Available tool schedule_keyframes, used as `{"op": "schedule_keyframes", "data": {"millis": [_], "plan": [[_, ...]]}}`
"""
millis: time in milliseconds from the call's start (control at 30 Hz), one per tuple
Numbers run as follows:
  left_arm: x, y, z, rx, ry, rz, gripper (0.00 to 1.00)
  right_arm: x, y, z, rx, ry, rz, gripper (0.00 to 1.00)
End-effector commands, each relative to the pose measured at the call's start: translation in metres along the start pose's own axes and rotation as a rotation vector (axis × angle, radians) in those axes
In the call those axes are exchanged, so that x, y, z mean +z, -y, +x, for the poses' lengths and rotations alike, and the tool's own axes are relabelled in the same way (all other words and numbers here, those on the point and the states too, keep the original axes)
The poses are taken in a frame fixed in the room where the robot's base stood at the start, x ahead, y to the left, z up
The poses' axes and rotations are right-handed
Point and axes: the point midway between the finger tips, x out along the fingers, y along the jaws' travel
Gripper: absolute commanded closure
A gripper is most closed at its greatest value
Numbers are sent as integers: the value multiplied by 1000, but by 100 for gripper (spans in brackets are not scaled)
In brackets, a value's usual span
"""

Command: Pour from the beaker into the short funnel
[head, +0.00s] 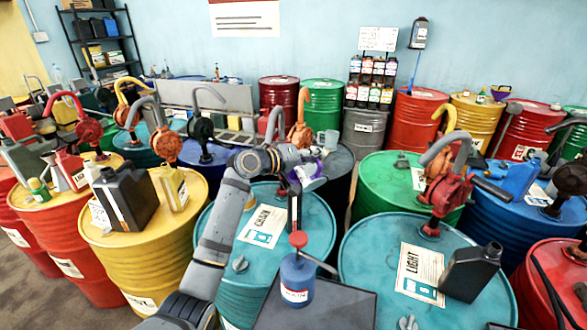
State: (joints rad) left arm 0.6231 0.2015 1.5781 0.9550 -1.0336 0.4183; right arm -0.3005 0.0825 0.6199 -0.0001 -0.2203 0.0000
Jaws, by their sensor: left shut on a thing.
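My left gripper (297,165) is at the centre of the head view, above the far part of the teal drum (215,225) with the "CHAIN" sheet. It is shut on a small pale, see-through vessel (312,174), which looks like the beaker. A purple patch shows at the fingers; I cannot tell whether it is a short funnel behind the vessel or part of it. The vessel's tilt and contents are unclear. Another clear cup (331,140) stands on the dark drum behind. A purple funnel (500,92) sits on the far yellow drum. My right gripper is not in view.
A blue can with a red knob (297,280) stands at a dark tray (345,305) in front. Hand pumps rise from several drums, including a red one (445,190) at right. Black jugs (125,200) (470,272) stand on drums at either side.

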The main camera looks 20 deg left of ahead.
Motion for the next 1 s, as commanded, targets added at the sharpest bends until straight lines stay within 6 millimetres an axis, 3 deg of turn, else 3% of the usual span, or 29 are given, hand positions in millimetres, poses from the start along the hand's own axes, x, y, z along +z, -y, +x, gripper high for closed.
{"op": "schedule_keyframes", "data": {"millis": [1000], "plan": [[2,-3,-1,6,26,-76,100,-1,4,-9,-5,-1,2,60]]}}
